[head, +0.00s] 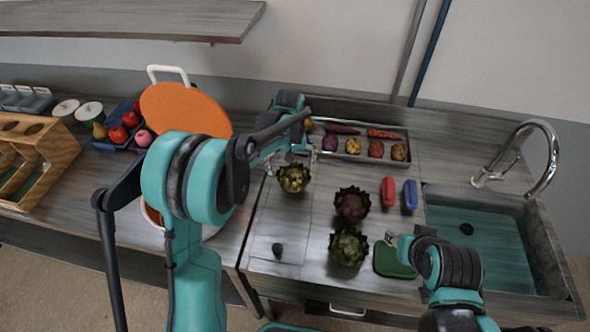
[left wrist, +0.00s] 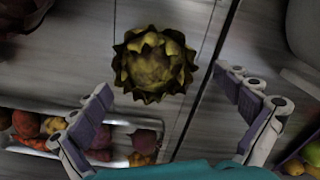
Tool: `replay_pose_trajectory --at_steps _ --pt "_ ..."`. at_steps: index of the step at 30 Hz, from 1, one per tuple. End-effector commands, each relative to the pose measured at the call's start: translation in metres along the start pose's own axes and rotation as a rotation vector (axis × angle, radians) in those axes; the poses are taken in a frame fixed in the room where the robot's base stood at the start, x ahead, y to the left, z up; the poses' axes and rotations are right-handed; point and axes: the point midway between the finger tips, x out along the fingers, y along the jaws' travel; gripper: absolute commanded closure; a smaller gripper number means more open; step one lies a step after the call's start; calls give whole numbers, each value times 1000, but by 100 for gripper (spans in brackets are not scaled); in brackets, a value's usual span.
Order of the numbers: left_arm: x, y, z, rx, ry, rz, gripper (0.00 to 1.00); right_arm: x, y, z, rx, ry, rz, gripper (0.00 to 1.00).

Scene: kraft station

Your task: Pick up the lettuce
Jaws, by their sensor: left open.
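Three leafy lettuce-like heads stand on the worktop: a yellow-green one (head: 293,179), a dark red-brown one (head: 352,203) and a green one (head: 348,247). My left gripper (head: 291,163) is open over the yellow-green head, with a finger towards either side. In the left wrist view this head (left wrist: 152,65) lies ahead, between and beyond the spread fingertips (left wrist: 165,82); the fingers look apart from it. The dark red-brown head shows partly at the upper left corner there (left wrist: 20,14). My right gripper (head: 391,240) is near the green head; its jaw state is unclear.
A tray (head: 408,137) of vegetables lies behind the heads. Red (head: 388,191) and blue (head: 410,195) items and a green pad (head: 391,262) lie between the heads and the sink (head: 480,245). A pot with an orange lid (head: 187,108) stands left, partly behind my arm.

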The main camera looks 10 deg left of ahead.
Motion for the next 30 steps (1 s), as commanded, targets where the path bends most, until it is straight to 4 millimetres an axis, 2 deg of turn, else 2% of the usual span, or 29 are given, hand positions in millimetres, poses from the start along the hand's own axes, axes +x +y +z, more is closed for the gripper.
replay_pose_trajectory --at_steps 3,11,17,24,25,30 --pt "16 1 0 -1 -2 -1 0 4 0 3 0 0 0 60" --pt "42 5 -1 1 -1 -1 0 10 0 7 0 0 0 60" --pt "72 8 -2 1 -1 0 0 17 0 12 0 0 0 60" --pt "76 7 -2 0 -1 0 0 17 0 12 0 0 0 60" --pt "76 7 -2 0 -1 0 3 17 0 12 0 0 0 60" --pt "75 7 -2 0 -1 0 48 17 0 12 0 0 0 60"
